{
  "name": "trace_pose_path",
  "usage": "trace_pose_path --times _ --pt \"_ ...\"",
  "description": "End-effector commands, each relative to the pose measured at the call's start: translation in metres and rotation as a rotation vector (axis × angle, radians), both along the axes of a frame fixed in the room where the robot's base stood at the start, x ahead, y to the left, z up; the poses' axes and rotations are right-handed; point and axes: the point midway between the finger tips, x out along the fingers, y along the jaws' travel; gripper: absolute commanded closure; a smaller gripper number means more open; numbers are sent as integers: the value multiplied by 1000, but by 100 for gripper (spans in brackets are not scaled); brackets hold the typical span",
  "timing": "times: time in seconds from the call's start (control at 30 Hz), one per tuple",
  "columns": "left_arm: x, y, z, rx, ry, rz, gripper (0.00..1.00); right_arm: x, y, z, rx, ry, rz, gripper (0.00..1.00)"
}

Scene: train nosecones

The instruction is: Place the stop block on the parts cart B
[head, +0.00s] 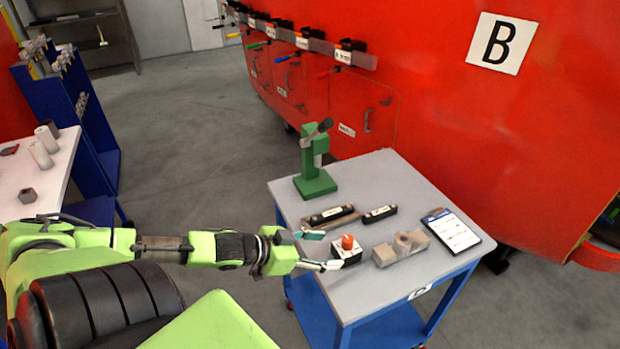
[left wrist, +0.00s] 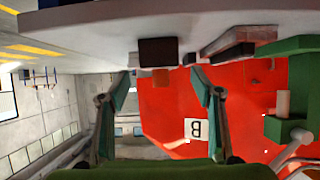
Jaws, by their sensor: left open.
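The stop block is most likely the small dark-and-white box with an orange-red knob (head: 347,251); it rests upright on the grey top of the cart (head: 395,305). My left gripper (head: 322,251) is open and empty at the block's left side, with its fingertips around that side. In the left wrist view, which is upside down, the dark block (left wrist: 158,52) sits against the cart top between the open fingers (left wrist: 161,78), with a gap on both sides. The letter on the cart's front label is too small to read. My right gripper is out of view.
A red train body (head: 450,120) with a B sign (head: 502,43) is behind. A white table (head: 50,178) stands left.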

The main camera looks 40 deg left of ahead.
Motion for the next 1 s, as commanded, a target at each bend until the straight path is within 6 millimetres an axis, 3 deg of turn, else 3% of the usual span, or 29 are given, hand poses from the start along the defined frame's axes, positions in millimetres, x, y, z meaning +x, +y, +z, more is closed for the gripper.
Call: trace_pose_path --times 0.4,0.77,0.87,0.97,1.0 --pt "-30 12 18 1 2 0 41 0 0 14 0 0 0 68" --pt "-34 15 21 2 -2 0 41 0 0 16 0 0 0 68" --pt "-35 27 11 17 5 27 41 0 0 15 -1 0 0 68" --pt "-41 64 -21 64 26 109 41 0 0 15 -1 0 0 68" --pt "-48 84 -41 91 45 154 41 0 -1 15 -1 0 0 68"
